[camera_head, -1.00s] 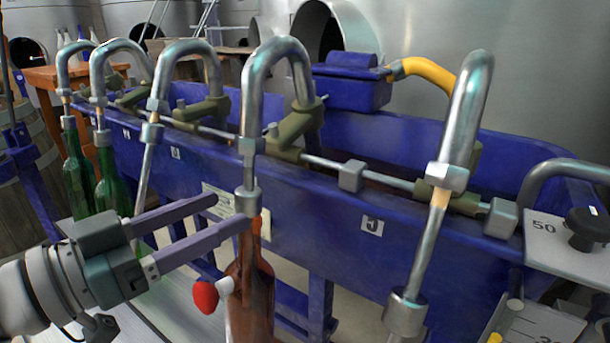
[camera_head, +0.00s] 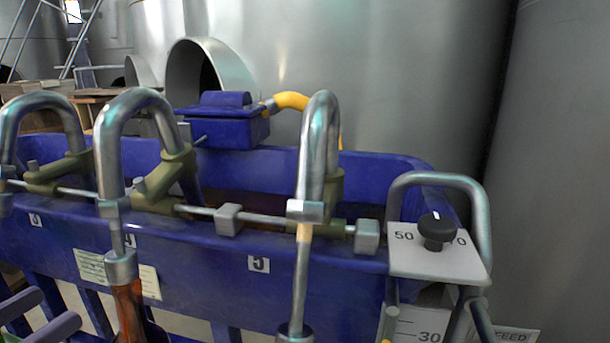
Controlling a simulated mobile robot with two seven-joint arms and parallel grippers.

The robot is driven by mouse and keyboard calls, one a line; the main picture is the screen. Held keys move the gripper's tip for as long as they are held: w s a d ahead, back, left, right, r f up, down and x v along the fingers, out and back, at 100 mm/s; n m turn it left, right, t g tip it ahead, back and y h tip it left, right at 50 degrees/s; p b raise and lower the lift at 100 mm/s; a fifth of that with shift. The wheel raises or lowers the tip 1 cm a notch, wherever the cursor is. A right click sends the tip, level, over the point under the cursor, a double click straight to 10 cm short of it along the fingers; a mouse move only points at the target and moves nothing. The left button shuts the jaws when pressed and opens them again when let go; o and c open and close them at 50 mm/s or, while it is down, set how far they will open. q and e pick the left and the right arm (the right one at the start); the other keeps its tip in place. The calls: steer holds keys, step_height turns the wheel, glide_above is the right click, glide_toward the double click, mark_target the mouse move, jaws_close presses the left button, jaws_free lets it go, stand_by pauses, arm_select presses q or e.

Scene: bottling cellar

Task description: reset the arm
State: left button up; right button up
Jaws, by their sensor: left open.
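My left gripper (camera_head: 57,307) shows only by its two purple-grey fingers at the lower left edge of the head view. The fingers are apart with nothing between them. A brown bottle (camera_head: 130,308) stands to the right of the fingertips, with its top at a metal filling spout (camera_head: 121,268). There is a gap in the picture between the fingertips and the bottle. The bottle's lower part is cut off by the frame. The rest of my left arm and my right gripper are out of view.
The blue filler trough (camera_head: 200,240) with several curved metal pipes fills the middle. A plate with a black knob (camera_head: 437,230) stands at its right end. A blue box (camera_head: 232,122) with a yellow hose sits behind. Large steel tanks (camera_head: 400,80) close off the back.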

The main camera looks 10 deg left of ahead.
arm_select(q)
steer(key=r+y+p, duration=0.1)
steer(key=w+n+g+y+p, duration=0.1)
steer(key=y+p, duration=0.1)
steer(key=shift+w+d+r+g, duration=0.1)
steer(key=shift+d+r+g, duration=0.15)
steer(key=shift+r+g, duration=0.1)
steer(key=s+d+r+g+y+p, duration=0.1)
steer(key=s+d+r+g+p, duration=0.75)
steer(key=s+g+p, duration=0.4)
step_height(320, 180, up, 35)
steer(key=p, duration=3.5)
steer(key=shift+s+t+p, duration=0.2)
steer(key=shift+t+p, duration=0.2)
steer(key=shift+f, duration=0.15)
